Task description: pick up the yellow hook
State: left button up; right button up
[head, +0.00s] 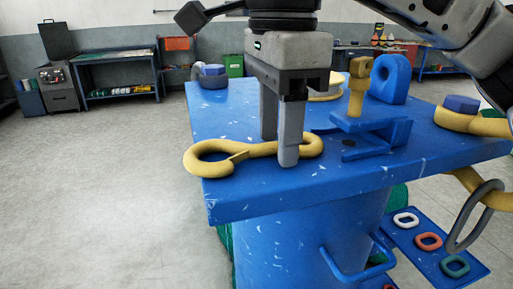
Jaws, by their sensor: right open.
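The yellow hook (213,165) lies flat on the near left corner of the blue table (345,181). It has a large open loop at its left end and a smaller eye at its right. My right gripper (279,150) points down over the hook's shank and right part. Its two fingers are apart, one on the far side and one on the near side of the hook. The near finger hides part of the hook. I cannot tell whether the fingers touch it. My left gripper is out of view.
A blue bracket (370,137) with a yellow post (358,88) stands right of the gripper. A yellow shackle (470,122) sits at the right edge. The floor at left is clear.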

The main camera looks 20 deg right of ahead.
grip_shut()
dwell(1.4)
